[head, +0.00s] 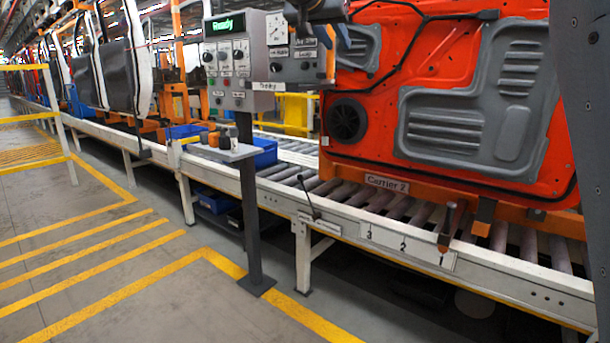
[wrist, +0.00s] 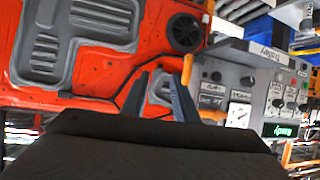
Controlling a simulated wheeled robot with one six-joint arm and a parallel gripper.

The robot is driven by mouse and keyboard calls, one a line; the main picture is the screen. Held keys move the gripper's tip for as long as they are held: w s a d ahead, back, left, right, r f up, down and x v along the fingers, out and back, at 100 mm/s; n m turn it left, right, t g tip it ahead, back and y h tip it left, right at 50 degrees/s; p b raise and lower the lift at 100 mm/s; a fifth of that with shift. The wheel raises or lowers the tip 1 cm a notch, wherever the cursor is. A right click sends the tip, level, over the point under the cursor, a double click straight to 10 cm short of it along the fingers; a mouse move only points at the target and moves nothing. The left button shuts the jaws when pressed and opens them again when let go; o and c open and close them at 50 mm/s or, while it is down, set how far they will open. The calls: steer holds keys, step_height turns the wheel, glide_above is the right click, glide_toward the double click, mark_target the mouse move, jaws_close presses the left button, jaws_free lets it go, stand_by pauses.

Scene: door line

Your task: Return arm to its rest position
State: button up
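My gripper (head: 322,28) is at the top of the head view, in front of the upper part of the control box and beside the orange door. In the wrist view the gripper (wrist: 158,78) shows two dark fingers spread apart with nothing between them. The orange door (head: 440,95) with grey panels stands on a carrier labelled "Carrier 2" (head: 387,184). The door also fills the left of the wrist view (wrist: 100,65), which is upside down. My gripper's contact with the box or door cannot be judged.
The control box (head: 228,65) reads "Ready" and stands on a post (head: 250,200) with a small shelf (head: 222,150). The roller conveyor (head: 345,215) bears a lever (head: 308,197) and a 3-2-1 scale (head: 405,243) with a handle (head: 447,225). Striped floor (head: 100,260) is clear at left.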

steer(key=s+d+f+n+g+y+p, duration=0.1)
steer(key=s+d+f+g, duration=0.15)
steer(key=s+f, duration=0.45)
steer(key=s+d+f+n+g+y+p, duration=0.1)
steer(key=s+d+f+n+g+p, duration=0.15)
steer(key=f, duration=0.95)
steer(key=s+d+f+n+g+y, duration=0.1)
steer(key=s+d+f+g, duration=0.1)
steer(key=s+d+f, duration=0.5)
steer(key=s+f+g+y+p, duration=0.1)
steer(key=s+f+g, duration=0.1)
steer(key=s+f, duration=0.6)
steer(key=s+f+g+y+p, duration=0.2)
steer(key=s+f, duration=0.7)
steer(key=s, duration=0.8)
steer(key=shift+f+n+g, duration=0.3)
steer(key=shift+n+g, duration=0.05)
steer(key=shift+g, duration=0.05)
